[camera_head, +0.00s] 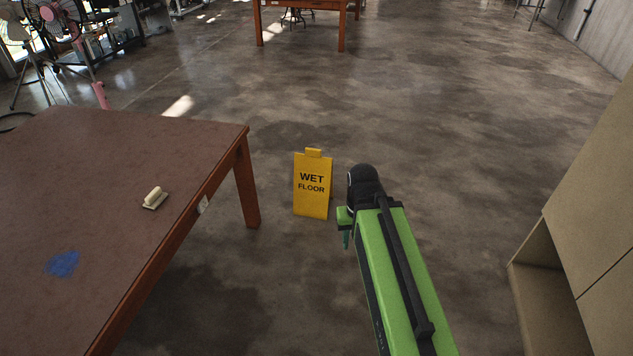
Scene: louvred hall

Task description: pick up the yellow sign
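The yellow sign (313,204) stands upright on the concrete floor, just right of the near table's corner leg. It reads "WET FLOOR" and has a small tab on top. My green arm reaches in from the bottom right, and its black end joint lies just right of the sign in the picture. My gripper (346,238) is mostly hidden by the arm; only a small green part shows at its lower left. It appears apart from the sign. I cannot see whether its fingers are open or shut.
A brown table (100,160) fills the left, with a cream-handled block (154,198) and a blue patch (62,264) on it. A beige cabinet (590,210) stands at the right. Fans (62,22) are at the far left. The floor beyond the sign is open.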

